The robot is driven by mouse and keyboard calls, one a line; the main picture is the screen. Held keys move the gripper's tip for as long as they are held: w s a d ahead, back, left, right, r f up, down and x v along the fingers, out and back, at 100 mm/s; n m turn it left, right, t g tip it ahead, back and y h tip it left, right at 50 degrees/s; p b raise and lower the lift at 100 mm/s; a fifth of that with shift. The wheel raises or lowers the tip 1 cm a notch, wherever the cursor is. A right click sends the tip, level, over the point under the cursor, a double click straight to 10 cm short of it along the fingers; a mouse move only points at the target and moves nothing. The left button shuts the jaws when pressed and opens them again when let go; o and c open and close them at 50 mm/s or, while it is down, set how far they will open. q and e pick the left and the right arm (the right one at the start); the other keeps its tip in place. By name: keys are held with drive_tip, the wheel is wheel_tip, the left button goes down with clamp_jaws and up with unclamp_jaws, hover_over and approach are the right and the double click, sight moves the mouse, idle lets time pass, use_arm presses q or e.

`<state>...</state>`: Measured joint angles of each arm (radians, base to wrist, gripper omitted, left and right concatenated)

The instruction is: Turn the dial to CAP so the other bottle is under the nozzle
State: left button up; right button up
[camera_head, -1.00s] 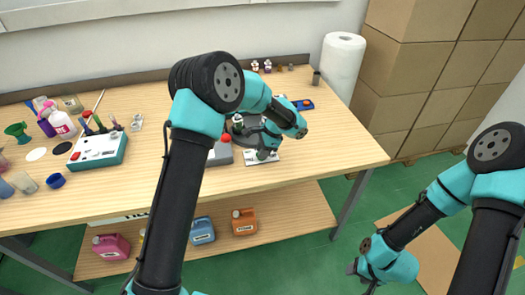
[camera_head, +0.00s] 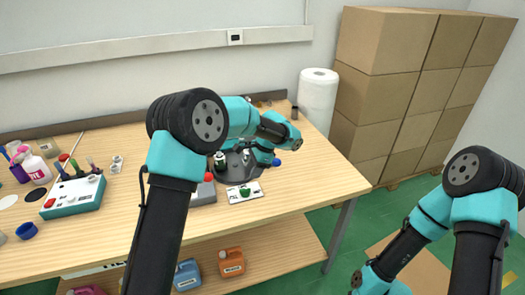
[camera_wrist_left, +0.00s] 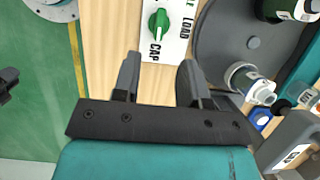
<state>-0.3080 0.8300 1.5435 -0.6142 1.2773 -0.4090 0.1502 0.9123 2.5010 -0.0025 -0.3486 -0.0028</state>
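The green dial (camera_wrist_left: 158,22) sits on a white plate beside the lettering CAP and LOAD in the left wrist view. Its long handle lies roughly along the picture's vertical, with its lower end toward CAP. The dial (camera_head: 245,191) shows uncovered in the head view. My left gripper (camera_wrist_left: 159,70) is open and empty, its fingertips apart from the dial. The grey turntable (camera_wrist_left: 222,48) is right of the plate and carries a dark green bottle (camera_wrist_left: 285,9) and a paler bottle (camera_wrist_left: 243,77). I cannot tell the nozzle clearly. My right gripper is barely visible at the head view's bottom.
A white control box (camera_head: 75,197) with a red button stands left on the table (camera_head: 125,215). A paper roll (camera_head: 317,100) stands at the back right, before stacked cartons (camera_head: 385,45). Jugs (camera_head: 231,262) sit on the lower shelf.

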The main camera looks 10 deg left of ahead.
use_arm(q)
drive_tip(key=v, duration=0.8)
drive_tip(key=shift+r, duration=0.15)
